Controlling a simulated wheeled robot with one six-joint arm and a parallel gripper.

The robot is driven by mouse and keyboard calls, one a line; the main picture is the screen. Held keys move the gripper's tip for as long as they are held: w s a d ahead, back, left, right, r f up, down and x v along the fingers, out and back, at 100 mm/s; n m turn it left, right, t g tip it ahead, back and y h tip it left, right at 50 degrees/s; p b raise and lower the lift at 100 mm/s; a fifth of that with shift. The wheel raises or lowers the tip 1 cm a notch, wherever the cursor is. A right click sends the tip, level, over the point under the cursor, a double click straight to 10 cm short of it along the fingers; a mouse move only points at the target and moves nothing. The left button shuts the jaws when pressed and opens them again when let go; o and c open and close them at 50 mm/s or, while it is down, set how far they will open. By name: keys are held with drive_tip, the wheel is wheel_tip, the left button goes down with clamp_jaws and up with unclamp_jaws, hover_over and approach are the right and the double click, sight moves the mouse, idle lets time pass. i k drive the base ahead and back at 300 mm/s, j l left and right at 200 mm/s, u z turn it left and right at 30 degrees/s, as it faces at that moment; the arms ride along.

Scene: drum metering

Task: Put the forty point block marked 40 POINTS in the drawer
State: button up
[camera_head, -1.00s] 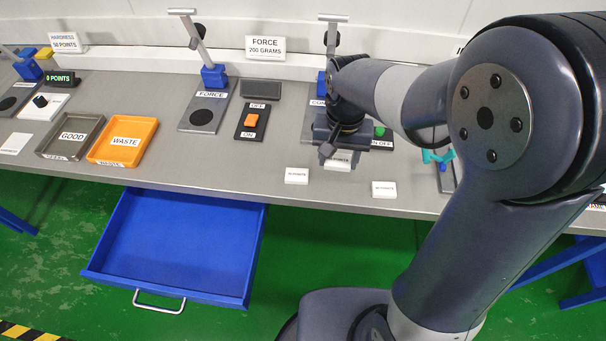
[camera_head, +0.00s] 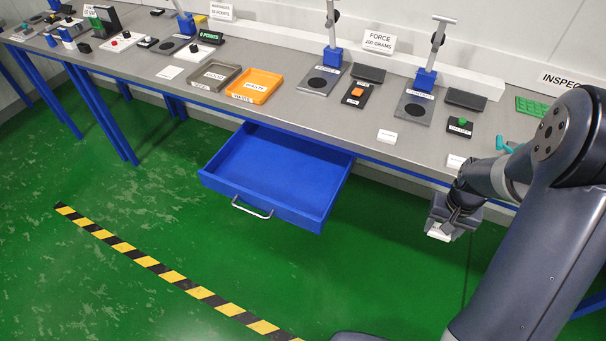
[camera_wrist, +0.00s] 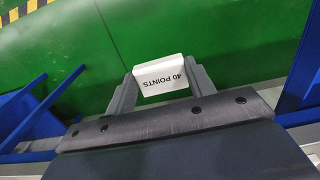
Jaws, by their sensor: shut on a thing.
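The white block marked 40 POINTS (camera_wrist: 162,77) is held between the two fingers of my gripper (camera_wrist: 158,88) in the wrist view, its label upside down. In the head view my gripper (camera_head: 444,229) hangs in front of the bench edge at the right, over the green floor. The white block (camera_head: 438,234) shows below it. The blue drawer (camera_head: 212,178) is pulled out under the bench, left of my gripper and well apart from it. The drawer looks empty, with a metal handle (camera_head: 252,208) on its front.
The grey bench (camera_head: 400,150) bears two white blocks, one at its front (camera_head: 387,136) and one near my arm (camera_head: 455,161). An orange WASTE tray (camera_head: 254,86) and a grey tray (camera_head: 214,76) stand above the drawer. The floor before the drawer is clear.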

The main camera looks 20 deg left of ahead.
sight(282, 170)
drive_tip(key=i+j, duration=0.1)
drive_tip(key=j, duration=1.45)
drive_tip(key=i+j, duration=0.45)
